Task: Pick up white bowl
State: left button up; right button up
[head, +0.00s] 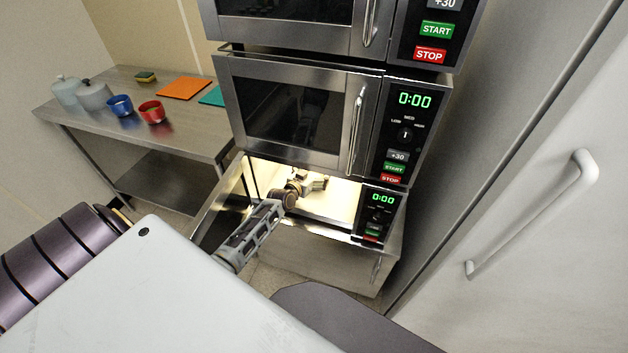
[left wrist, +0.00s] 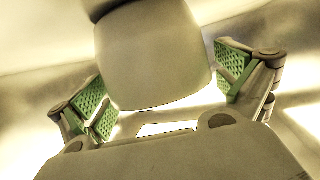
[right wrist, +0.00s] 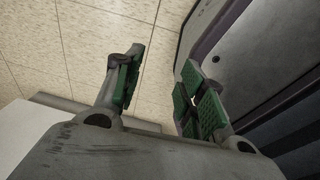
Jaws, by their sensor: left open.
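My left gripper (head: 316,183) reaches through the open door of the lowest microwave (head: 340,207) into its lit inside. In the left wrist view its green-padded fingers (left wrist: 166,80) are apart, one on each side of a pale, rounded object (left wrist: 152,60), which looks like the white bowl. Its upper part is dark and cut off by the picture edge. I cannot tell whether the pads touch it. In the head view I cannot make out the bowl. My right gripper (right wrist: 162,75) is open and empty above the tiled floor.
Two more microwaves, a middle one (head: 290,110) and a top one (head: 300,12), are stacked above, doors shut. A steel table (head: 185,130) at left carries a blue bowl (head: 120,106), a red bowl (head: 152,112) and pots. A white door with a handle (head: 530,215) stands right.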

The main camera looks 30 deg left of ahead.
aim_at(314, 177)
pick_arm(q)
jog(key=shift+c, duration=0.3)
jog(key=c, duration=1)
jog(key=shift+c, duration=0.7)
jog(key=shift+r, duration=0.2)
jog(key=shift+s+r, duration=0.2)
jog(key=shift+r, duration=0.15)
notch_tip(314, 177, up, 6)
jog(key=shift+f+p, duration=0.1)
jog(key=shift+p, duration=0.35)
jog(key=shift+s+d, duration=0.1)
jog(key=shift+s, duration=0.2)
jog(key=s+d, duration=0.2)
jog(key=s, duration=0.7)
jog(key=s+d, duration=0.2)
jog(key=s, duration=0.7)
jog(key=shift+s+d, duration=0.2)
jog(key=shift+d, duration=0.05)
pick_arm(e)
jog(key=shift+s+a+r, duration=0.35)
jog(key=shift+a+r, duration=0.05)
jog(key=shift+a, duration=0.05)
